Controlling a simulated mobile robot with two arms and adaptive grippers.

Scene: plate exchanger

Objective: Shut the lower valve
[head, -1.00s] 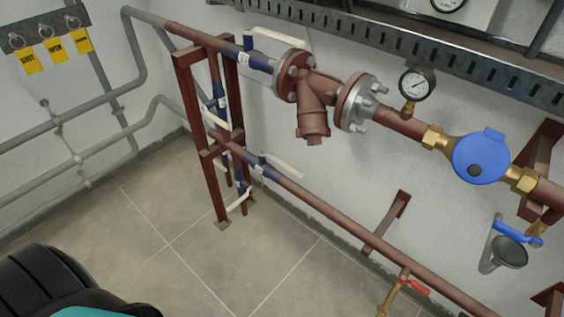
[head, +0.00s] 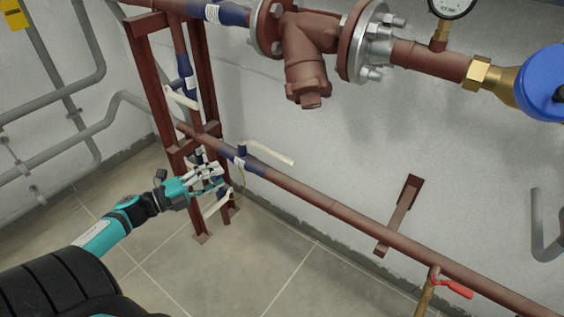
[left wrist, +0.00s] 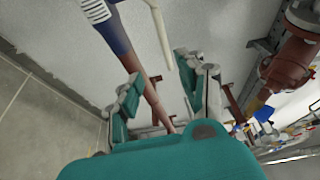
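The lower pipe carries a blue-bodied valve (head: 240,162) with a long cream lever (head: 268,153), which points right, roughly along the pipe. Another blue valve with a cream lever (head: 216,205) sits below it on the red frame. My left gripper (head: 207,178) is open and empty, just left of and below the lower-pipe valve, in front of the frame. In the left wrist view its spread fingers (left wrist: 166,92) show the pipe (left wrist: 146,80) between them, beyond; a blue valve body (left wrist: 112,28) and cream lever (left wrist: 162,34) lie past the fingertips. I cannot tell whether anything touches. My right gripper is not in view.
The red support frame (head: 161,112) stands close to my left gripper. Another cream-levered valve (head: 182,97) is higher on it. A flanged strainer (head: 306,58) hangs on the upper pipe. A red-handled tap (head: 453,286) is at lower right. The tiled floor (head: 250,275) is clear.

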